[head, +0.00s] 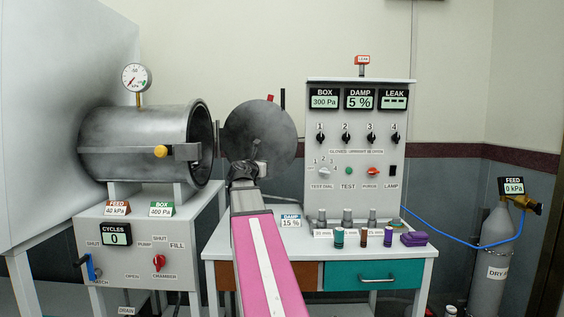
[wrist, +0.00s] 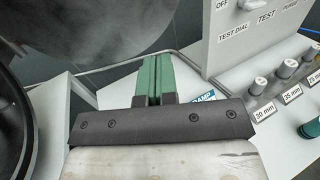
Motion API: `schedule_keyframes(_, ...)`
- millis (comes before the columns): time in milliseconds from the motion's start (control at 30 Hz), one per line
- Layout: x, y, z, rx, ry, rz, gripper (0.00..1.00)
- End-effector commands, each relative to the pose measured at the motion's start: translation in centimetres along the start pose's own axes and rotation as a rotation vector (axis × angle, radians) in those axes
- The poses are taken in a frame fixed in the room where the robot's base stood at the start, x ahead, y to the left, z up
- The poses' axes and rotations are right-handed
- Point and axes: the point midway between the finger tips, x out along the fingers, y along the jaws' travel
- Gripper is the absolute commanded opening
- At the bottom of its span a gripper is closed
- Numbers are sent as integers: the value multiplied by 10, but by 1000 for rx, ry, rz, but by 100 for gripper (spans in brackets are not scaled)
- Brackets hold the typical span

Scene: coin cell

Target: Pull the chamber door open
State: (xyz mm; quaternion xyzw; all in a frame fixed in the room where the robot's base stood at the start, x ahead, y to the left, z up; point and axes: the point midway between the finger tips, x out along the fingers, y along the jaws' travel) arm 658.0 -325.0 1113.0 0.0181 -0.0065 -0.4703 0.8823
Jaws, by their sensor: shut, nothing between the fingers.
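The chamber (head: 140,140) is a grey metal cylinder lying on its side at the left in the head view. Its dark round mouth faces right and is uncovered. The chamber door (head: 262,125) is a round grey disc standing swung out to the right of the mouth, apart from most of the rim. In the wrist view the door (wrist: 95,30) fills the upper left, and the dark chamber rim (wrist: 14,120) is at the left edge. My gripper (head: 246,168) is at the door's lower edge in the head view. Its green fingers (wrist: 154,82) are together and empty; contact with the door cannot be told.
A control panel (head: 391,185) with gauges and knobs stands right of the door, on a white table (head: 418,246) with a teal drawer (head: 345,275). Small cylinders and a purple block (head: 414,239) lie along its front. A gas bottle (head: 492,255) with a blue hose stands far right.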

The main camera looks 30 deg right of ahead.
Motion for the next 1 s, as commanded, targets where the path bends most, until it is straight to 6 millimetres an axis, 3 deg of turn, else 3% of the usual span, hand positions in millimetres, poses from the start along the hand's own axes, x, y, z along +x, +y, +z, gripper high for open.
schedule_keyframes(167,5,0,-1,-44,-7,-4,0)
schedule_keyframes(700,101,1,0,-39,-5,-4,0)
schedule_keyframes(1000,133,0,0,-38,-5,-2,0)
